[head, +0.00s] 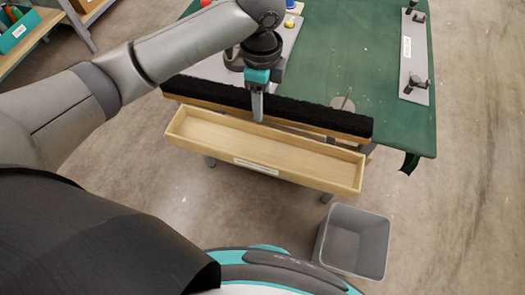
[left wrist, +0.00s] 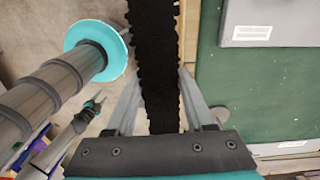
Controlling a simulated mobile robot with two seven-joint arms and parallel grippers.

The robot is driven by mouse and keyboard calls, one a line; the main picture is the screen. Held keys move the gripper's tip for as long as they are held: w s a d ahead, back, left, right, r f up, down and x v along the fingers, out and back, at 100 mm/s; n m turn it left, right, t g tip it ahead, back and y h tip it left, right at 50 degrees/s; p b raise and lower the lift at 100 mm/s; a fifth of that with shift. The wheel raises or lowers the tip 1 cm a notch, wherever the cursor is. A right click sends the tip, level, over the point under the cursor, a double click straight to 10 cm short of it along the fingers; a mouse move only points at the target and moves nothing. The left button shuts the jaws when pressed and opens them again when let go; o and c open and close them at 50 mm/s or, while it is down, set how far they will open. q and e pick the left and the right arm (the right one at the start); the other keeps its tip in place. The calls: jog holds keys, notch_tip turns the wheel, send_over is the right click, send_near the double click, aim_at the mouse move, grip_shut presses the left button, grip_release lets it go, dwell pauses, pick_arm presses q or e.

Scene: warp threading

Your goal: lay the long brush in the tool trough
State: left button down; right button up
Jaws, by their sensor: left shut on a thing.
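The long brush (head: 315,115), with black bristles and a pale wooden back, lies crosswise along the near edge of the green table. My left gripper (head: 258,108) is shut on it left of its middle. In the left wrist view, the fingers (left wrist: 160,78) sit on either side of the black bristles (left wrist: 156,35). The tool trough (head: 330,162) is a long, pale wooden open box on the near side of the brush, roughly parallel to it. Its visible inside is empty. The exact height of the brush above the trough is unclear. My right gripper is out of view.
The green table (head: 350,50) extends behind the brush. A grey plate with dark clamps (head: 413,55) lies at its right edge. A grey bin (head: 353,241) stands on the floor at the near right. A shelf (head: 25,45) stands far left. Floor right of the table is clear.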

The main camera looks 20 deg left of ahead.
pick_arm(q)
jog(key=shift+w+f+m, duration=0.1)
jog(key=shift+m, duration=0.2)
jog(key=b, duration=0.5)
send_over(263, 152)
notch_tip(263, 152, down, 15)
jog(key=shift+r, duration=0.1)
jog(key=shift+f, duration=0.4)
notch_tip(263, 152, down, 4)
jog(key=shift+f+b, duration=0.1)
jog(key=shift+b, duration=0.65)
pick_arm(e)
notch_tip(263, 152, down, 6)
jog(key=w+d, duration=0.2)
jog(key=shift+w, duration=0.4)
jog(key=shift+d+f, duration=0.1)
pick_arm(q)
jog(key=c, duration=0.6)
grip_release()
jog(key=shift+f, duration=0.1)
jog(key=shift+c, duration=0.2)
jog(key=shift+o, duration=0.5)
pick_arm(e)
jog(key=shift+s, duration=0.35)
